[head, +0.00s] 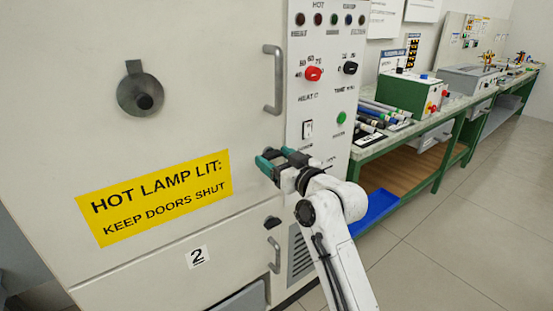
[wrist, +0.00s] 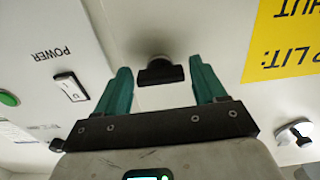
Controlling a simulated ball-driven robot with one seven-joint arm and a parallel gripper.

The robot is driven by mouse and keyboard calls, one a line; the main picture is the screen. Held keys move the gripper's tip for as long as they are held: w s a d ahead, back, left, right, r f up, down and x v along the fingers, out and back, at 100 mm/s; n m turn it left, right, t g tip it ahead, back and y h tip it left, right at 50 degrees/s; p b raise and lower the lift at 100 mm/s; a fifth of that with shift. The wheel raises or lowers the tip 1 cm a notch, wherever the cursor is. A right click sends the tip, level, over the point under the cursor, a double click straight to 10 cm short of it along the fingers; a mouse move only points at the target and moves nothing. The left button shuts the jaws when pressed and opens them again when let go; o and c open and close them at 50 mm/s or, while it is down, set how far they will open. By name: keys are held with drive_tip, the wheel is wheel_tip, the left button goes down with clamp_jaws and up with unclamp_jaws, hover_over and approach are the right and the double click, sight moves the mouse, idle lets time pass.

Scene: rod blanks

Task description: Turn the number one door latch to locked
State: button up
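The upper cabinet door (head: 190,60) carries a yellow warning sign (head: 155,197); I see no number on it. In the wrist view a black latch knob (wrist: 160,73) stands out from the pale door, its bar lying across the picture. My gripper (head: 273,158) is at the door's right edge, below the handle. Its teal fingers are open, and in the wrist view (wrist: 160,82) they sit on either side of the knob with gaps, not visibly touching it. In the head view the gripper largely hides this latch. Any lock markings are not readable.
A vertical handle (head: 278,80) is above my gripper. The lower door, labelled 2 (head: 199,257), has its own black latch (head: 272,222) and handle (head: 274,255). The control panel (head: 325,120) with red and black knobs is close on the right. A green-framed bench (head: 440,125) stands beyond.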

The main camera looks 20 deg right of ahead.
drive_tip(key=shift+o, duration=0.8)
drive_tip(key=v, duration=1.1)
drive_tip(key=shift+w+r, duration=0.1)
